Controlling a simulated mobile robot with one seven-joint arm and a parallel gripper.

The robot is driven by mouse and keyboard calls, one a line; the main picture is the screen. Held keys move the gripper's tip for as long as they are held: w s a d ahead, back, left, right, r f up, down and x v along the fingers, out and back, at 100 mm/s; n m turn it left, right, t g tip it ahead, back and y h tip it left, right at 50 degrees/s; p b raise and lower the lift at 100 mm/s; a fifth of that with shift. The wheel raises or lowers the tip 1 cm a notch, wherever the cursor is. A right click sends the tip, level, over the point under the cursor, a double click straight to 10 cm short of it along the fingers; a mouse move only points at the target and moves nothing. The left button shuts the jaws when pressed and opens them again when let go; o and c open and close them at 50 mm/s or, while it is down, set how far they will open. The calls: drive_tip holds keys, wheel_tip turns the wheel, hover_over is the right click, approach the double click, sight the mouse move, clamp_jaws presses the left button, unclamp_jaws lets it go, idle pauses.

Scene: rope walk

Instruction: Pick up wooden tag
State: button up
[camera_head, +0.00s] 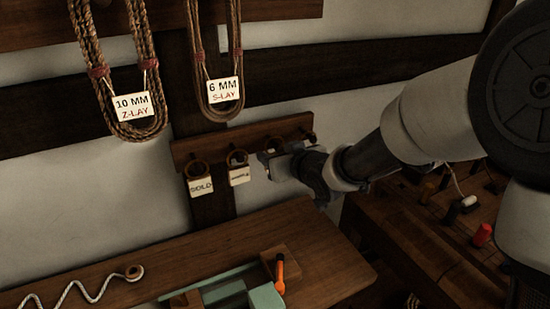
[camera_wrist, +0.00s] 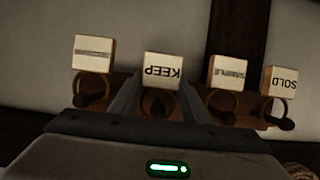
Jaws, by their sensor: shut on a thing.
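Several wooden tags hang by rings from a peg rail (camera_head: 215,142) on the wall. In the head view the SOLD tag (camera_head: 200,187) and the SAMPLE tag (camera_head: 239,176) hang left of my gripper (camera_head: 270,160). The wrist view shows the tags with some lettering upside down: a tag with a struck-through line (camera_wrist: 93,51), the KEEP tag (camera_wrist: 162,67), the SAMPLE tag, and SOLD at the far right. My gripper is shut on the KEEP tag, with one finger on each side of it. Its ring still appears around a peg. My gripper hides this tag in the head view.
Two rope coils, labelled 10 MM (camera_head: 132,105) and 6 MM (camera_head: 224,90), hang above the rail. Below is a wooden bench (camera_head: 330,250) with a green device (camera_head: 225,291), an orange-handled part (camera_head: 280,272) and a white wavy cord (camera_head: 85,291). A darker workbench with tools stands at the right.

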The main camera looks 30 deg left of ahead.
drive_tip(key=s+d+b, duration=0.5)
drive_tip(key=s+d, duration=0.6)
drive_tip(key=d, duration=0.3)
drive_tip(key=shift+s+d, duration=0.1)
drive_tip(key=shift+s, duration=0.05)
